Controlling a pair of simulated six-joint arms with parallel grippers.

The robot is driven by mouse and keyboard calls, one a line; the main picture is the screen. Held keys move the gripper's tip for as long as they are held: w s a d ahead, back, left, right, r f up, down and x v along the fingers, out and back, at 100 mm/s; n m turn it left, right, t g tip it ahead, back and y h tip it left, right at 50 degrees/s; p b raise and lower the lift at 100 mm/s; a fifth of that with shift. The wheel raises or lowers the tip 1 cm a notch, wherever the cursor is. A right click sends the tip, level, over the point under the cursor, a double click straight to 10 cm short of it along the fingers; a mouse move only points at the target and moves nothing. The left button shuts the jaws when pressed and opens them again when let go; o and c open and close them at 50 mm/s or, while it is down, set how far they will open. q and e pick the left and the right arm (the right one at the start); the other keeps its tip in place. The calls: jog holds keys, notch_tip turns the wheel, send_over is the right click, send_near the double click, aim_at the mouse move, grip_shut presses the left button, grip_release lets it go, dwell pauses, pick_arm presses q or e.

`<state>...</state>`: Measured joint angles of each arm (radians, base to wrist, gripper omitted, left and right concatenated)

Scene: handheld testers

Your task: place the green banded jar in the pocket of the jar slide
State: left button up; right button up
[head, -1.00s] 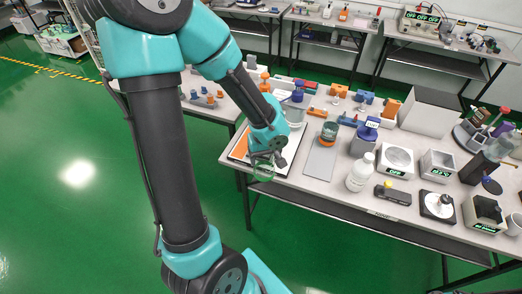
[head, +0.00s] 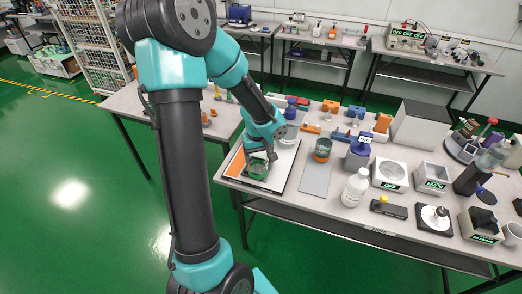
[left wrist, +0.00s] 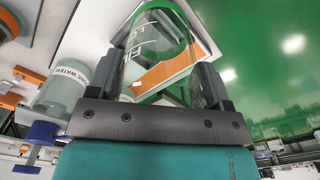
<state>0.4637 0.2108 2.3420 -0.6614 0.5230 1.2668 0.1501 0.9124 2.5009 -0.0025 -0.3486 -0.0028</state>
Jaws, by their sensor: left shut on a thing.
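My left gripper (head: 259,158) is shut on the green banded jar (head: 258,169), over the left end of the table. The jar is clear with a green band. In the left wrist view the jar (left wrist: 160,38) sits between the two fingers (left wrist: 163,88), with print on its side. Below it is a white board (head: 284,172) with a dark edge and an orange strip (head: 237,194). A gap between jar and board cannot be judged. I cannot tell which part is the jar slide, and its pocket is not discernible. My right gripper is out of view.
Right of the board lies a grey plate (head: 317,178), with an orange-banded jar (head: 322,149) behind it. A blue-capped container (head: 358,153) and a white bottle (head: 355,187) stand further right. The wrist view shows a labelled water container (left wrist: 62,92).

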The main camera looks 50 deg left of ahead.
pick_arm(q)
jog(key=w+a, duration=0.3)
jog(key=a, duration=0.2)
jog(key=shift+w+f, duration=0.25)
jog(key=shift+w, duration=0.15)
jog(key=shift+f, duration=1.8)
jog(key=shift+f, duration=0.1)
jog(key=o, duration=1.1)
jog(key=shift+c, duration=0.2)
notch_tip(320, 180, up, 12)
